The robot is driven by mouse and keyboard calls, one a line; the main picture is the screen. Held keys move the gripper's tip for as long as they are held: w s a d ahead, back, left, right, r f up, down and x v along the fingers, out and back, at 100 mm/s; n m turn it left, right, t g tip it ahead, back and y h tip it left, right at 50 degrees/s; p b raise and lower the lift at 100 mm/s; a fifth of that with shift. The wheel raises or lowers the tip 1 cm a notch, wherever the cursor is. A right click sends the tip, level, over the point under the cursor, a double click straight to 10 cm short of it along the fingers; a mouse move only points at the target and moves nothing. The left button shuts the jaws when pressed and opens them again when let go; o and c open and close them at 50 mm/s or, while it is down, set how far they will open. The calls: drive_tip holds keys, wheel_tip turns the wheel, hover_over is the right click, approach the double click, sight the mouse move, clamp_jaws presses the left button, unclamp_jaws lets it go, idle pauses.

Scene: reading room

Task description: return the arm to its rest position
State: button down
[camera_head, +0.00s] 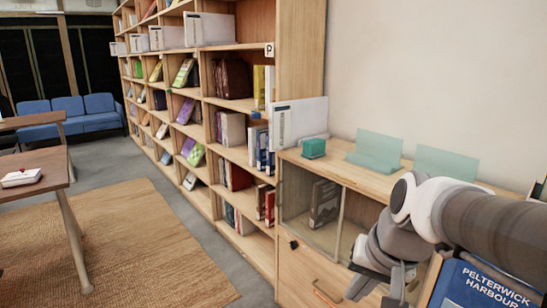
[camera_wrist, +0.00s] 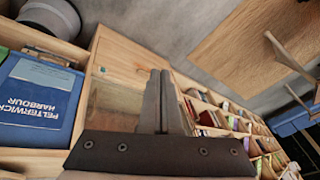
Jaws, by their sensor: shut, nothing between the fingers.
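My arm (camera_head: 480,215) reaches in from the right edge in the head view, in front of the low wooden cabinet, and bends downward at its near end. In the wrist view my gripper (camera_wrist: 160,73) has its two dark fingers together with nothing between them. The fingertips appear in front of the pale wooden cabinet (camera_wrist: 122,58) and touch nothing that I can make out. The fingertips cannot be made out clearly in the head view.
A blue "Pelterwick Harbour" book (camera_head: 480,288) stands close below my arm; it is left in the wrist view (camera_wrist: 38,95). A tall bookshelf (camera_head: 300,60) adjoins.

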drive_tip(key=s+n+t+h, duration=0.15)
drive_tip(key=s+n, duration=0.25)
drive_tip(key=s, duration=0.5)
wheel_tip(320, 180, up, 19)
drive_tip(key=p, duration=1.8)
drive_tip(key=shift+d, duration=0.45)
